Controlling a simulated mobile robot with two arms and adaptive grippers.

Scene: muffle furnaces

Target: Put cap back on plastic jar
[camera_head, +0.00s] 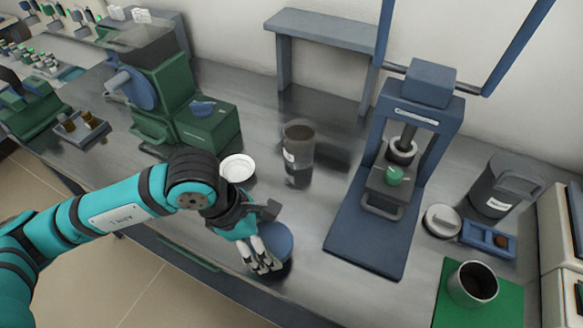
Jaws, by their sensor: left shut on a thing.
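An upright plastic jar (299,158), with dark contents and a white label, stands on the metal bench in the middle of the view. No cap shows on its top. My left gripper (264,262) is near the bench's front edge, in front of the jar and apart from it. It is shut on a round blue disc (279,241) that looks like the cap. The gripper's fingers hide part of the disc. I cannot tell whether the disc touches the bench. My right gripper is not in view.
A white round dish (237,168) lies behind my left wrist. A blue press (366,232) stands right of the jar, and a green machine (207,130) stands left. A grey shelf (322,28) is behind. A metal cup (472,286) sits on a green mat (452,313) at right.

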